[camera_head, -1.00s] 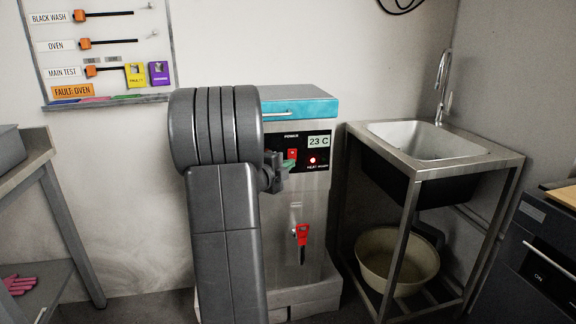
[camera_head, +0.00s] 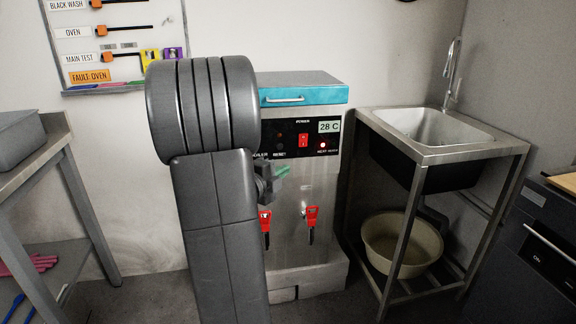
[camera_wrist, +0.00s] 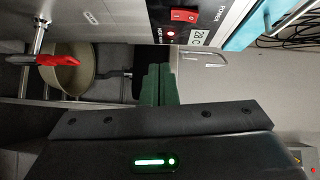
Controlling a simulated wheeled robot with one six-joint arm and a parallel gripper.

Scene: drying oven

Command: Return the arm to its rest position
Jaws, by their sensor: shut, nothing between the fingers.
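My arm (camera_head: 215,220) stands folded in front of the steel boiler in the head view and hides its left side. My gripper (camera_head: 280,174) juts out to the right of the arm, in front of the boiler's panel area, above the red taps. Its green fingers (camera_wrist: 159,84) are together in the wrist view, with nothing between them. The steel boiler (camera_head: 325,185) has a blue lid (camera_head: 300,93), a red power switch (camera_head: 303,140), a lit red lamp and a display (camera_head: 328,126) reading 28 C. It also has two red taps (camera_head: 311,215).
A steel sink stand (camera_head: 440,155) is on the right, with a beige basin (camera_head: 402,247) on its lower shelf. A dark appliance (camera_head: 545,240) is at the far right. A grey table (camera_head: 70,200) is at the left.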

